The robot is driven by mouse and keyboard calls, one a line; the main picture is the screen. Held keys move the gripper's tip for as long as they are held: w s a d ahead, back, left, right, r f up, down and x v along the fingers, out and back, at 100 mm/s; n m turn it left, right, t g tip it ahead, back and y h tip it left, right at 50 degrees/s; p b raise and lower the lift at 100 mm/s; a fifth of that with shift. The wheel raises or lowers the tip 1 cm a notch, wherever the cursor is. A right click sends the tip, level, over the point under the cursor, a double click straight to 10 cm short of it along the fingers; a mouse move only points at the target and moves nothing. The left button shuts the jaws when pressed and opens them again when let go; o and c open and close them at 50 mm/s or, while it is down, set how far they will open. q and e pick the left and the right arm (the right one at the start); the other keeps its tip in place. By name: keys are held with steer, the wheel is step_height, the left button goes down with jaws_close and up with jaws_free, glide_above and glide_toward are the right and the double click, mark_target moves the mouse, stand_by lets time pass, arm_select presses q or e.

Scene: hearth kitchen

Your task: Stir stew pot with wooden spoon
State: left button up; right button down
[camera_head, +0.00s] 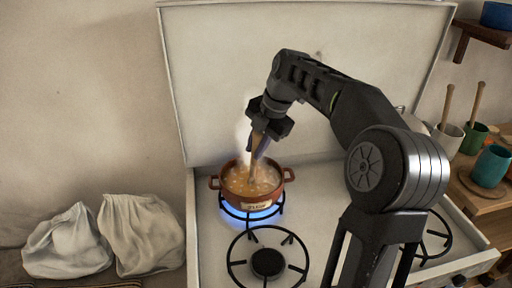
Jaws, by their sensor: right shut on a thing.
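The stew pot (218,186) is a brown two-handled pot with a pale label on its front. It stands on the back left burner over a blue flame. Orange-brown stew with lighter bits fills it, and steam rises from it. My right gripper (262,143) is above the pot, shut on the wooden spoon (255,168). The spoon stands close to upright, and its lower end is in the stew, so its bowl is hidden. My left gripper is not in view.
The white stove has a raised back panel (230,80). An empty front burner (267,263) is free. Two cloth sacks (140,235) stand at the left. At the right, a wooden counter holds a white cup (449,139), a green cup (472,140) and a teal cup (490,167). My right arm covers the stove's middle right.

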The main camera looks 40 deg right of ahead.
steer(key=shift+s+a+r+p, duration=0.2)
steer(key=shift+s+r+p, duration=0.2)
steer(key=shift+r, duration=0.6)
steer(key=shift+s+a+r+p, duration=0.3)
steer(key=shift+r+p, duration=0.2)
steer(key=shift+r, duration=0.5)
steer(key=shift+s+a+r+p, duration=0.15)
steer(key=shift+s+r+p, duration=0.3)
steer(key=shift+r, duration=0.55)
step_height(320, 180, up, 5)
steer(key=p, duration=0.4)
